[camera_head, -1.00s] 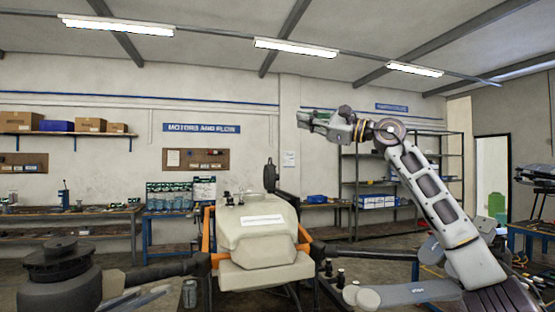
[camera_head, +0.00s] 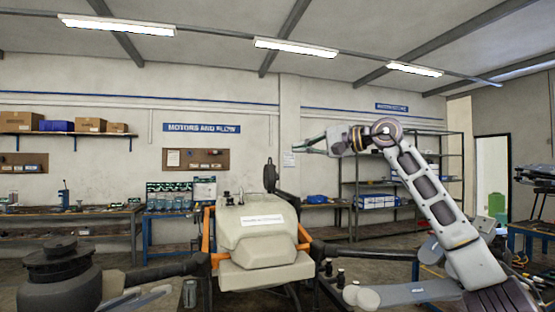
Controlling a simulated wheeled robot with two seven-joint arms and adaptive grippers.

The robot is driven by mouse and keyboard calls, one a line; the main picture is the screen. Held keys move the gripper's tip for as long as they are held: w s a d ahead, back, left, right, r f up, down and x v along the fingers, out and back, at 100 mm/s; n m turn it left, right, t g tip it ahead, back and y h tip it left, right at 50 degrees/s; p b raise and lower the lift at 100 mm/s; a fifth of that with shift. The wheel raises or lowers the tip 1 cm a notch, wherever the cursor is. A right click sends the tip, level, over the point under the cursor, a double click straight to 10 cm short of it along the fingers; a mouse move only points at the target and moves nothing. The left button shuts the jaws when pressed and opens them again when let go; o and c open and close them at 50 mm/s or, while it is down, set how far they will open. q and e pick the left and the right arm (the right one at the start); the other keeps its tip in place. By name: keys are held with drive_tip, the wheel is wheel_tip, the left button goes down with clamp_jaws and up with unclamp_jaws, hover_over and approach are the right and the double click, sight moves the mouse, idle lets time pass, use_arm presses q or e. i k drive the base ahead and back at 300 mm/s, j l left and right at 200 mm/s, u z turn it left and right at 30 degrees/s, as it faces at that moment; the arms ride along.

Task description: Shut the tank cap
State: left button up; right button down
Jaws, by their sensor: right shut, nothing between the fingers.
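The beige spray tank (camera_head: 258,238) sits in the orange drone frame in the middle of the head view. My right gripper (camera_head: 303,147) is shut and empty, fingers pointing left, in the air above and to the right of the cap. It appears apart from the cap. My left gripper is out of view.
Dark drone arms (camera_head: 160,271) stretch out on both sides of the tank, with a large motor (camera_head: 60,268) at lower left. Workbenches and shelves (camera_head: 405,160) line the back wall. The air above the tank is clear.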

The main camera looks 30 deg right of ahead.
sight(269, 172)
drive_tip(key=i+l, duration=1.6)
drive_tip(key=l, duration=0.15)
